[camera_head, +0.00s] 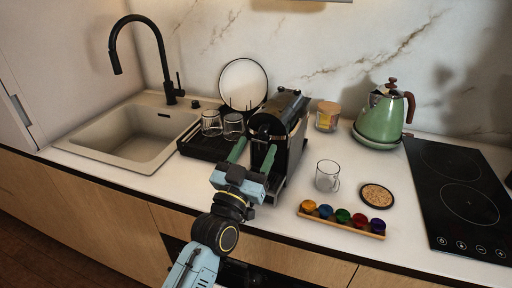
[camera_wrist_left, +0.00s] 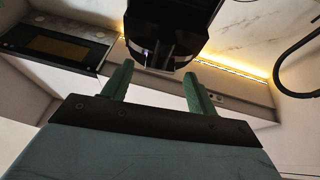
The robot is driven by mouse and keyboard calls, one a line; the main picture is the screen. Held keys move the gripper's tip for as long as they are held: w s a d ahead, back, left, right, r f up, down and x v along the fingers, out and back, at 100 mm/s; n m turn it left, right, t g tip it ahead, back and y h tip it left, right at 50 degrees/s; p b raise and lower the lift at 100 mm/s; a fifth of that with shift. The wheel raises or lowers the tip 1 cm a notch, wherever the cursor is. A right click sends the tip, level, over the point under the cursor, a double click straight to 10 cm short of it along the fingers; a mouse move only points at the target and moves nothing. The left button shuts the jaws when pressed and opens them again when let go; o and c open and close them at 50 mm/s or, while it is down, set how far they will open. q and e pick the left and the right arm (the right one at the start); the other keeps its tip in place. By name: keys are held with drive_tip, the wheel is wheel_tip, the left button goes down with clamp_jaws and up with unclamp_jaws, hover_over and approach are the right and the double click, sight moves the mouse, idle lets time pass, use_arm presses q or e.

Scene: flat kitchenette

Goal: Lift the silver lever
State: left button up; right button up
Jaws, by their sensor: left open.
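The black coffee machine (camera_head: 288,112) stands on the counter in the middle of the head view, with a silver-edged part on its upper body. I cannot clearly make out the silver lever as a separate piece. My left gripper (camera_head: 252,148) is open in front of the machine, its green fingers pointing toward it. In the left wrist view the open fingers (camera_wrist_left: 158,74) are apart, with nothing seen between them but part of the dark machine (camera_wrist_left: 168,25) just beyond the tips. My right gripper is in neither view.
Left of the machine are a black drying rack with glasses (camera_head: 211,123) and the sink (camera_head: 130,138). To its right are a glass mug (camera_head: 327,176), a capsule tray (camera_head: 342,223), a round coaster (camera_head: 377,196), a green kettle (camera_head: 381,118) and the hob (camera_head: 462,190).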

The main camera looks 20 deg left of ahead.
use_arm(q)
drive_tip(key=shift+w+r, duration=0.15)
drive_tip(key=shift+w, duration=0.3)
drive_tip(key=shift+s+r, duration=0.1)
drive_tip(key=shift+s, duration=0.05)
clamp_jaws()
